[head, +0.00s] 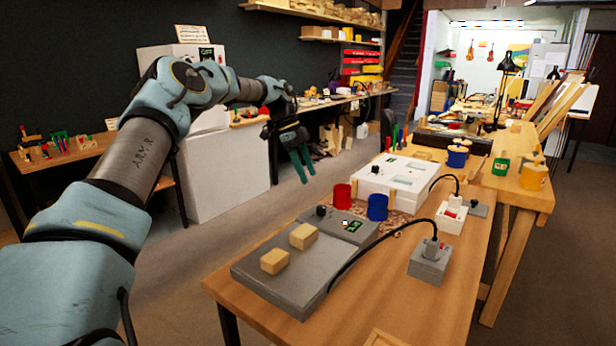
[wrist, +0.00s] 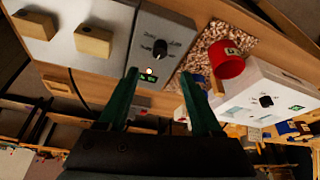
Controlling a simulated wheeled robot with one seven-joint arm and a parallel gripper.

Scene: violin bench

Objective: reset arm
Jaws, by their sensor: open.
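My arm reaches out from the left in the head view and bends down at its end. My gripper (head: 301,163) hangs in the air to the left of the wooden bench (head: 408,300), pointing down, with green fingers. In the wrist view my gripper (wrist: 165,95) shows its two green fingers apart with nothing held between them. Beyond the fingers lie a grey device with a black knob (wrist: 160,50) and a red cup (wrist: 226,62); neither touches the fingers as far as I can see.
On the bench stand a grey hotplate (head: 285,268) with two wooden blocks, a red cup (head: 341,196), a blue cup (head: 377,206), a white box (head: 400,178) and a grey socket box (head: 429,264) with a black cable. A white cabinet (head: 228,170) stands behind my arm. Open floor lies between.

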